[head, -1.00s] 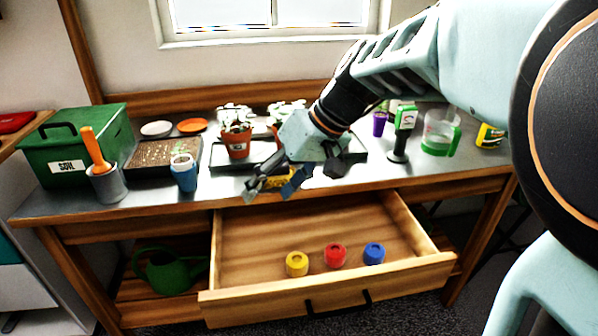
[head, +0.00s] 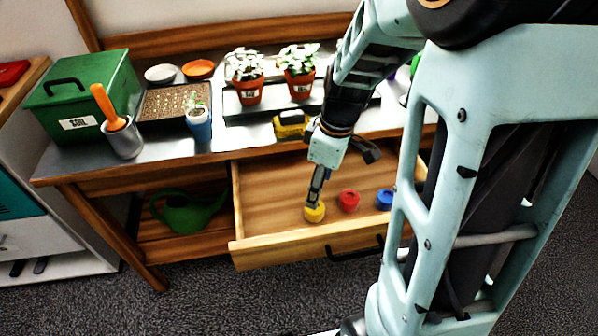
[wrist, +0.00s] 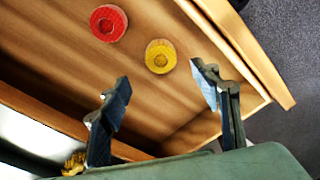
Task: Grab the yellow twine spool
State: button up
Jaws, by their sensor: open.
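The yellow twine spool (head: 314,213) lies in the open wooden drawer, left of the red and blue spools. My gripper (head: 317,196) points down into the drawer, over the yellow spool in the head view. In the wrist view my gripper (wrist: 165,100) has its two fingers spread wide with nothing between them. The yellow spool (wrist: 160,56) shows there beyond the fingertips, nearer the right finger. The exact height of the fingers above the spool is hard to tell.
A red spool (head: 349,200) and a blue spool (head: 385,199) share the drawer. The drawer's front wall (head: 290,248) is close by. Above the drawer, a yellow and black object (head: 291,125) lies on the bench. Potted plants (head: 247,90) stand behind it.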

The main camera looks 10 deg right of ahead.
aim_at(311, 216)
jog(key=f, duration=0.3)
jog(key=f+b, duration=0.1)
jog(key=f, duration=0.4)
jog(key=shift+w+a+f+b, duration=0.1)
jog(key=shift+a+f+b, duration=0.2)
jog(key=shift+a+b, duration=0.1)
jog(key=c, duration=1.1)
jog(key=shift+r, duration=0.2)
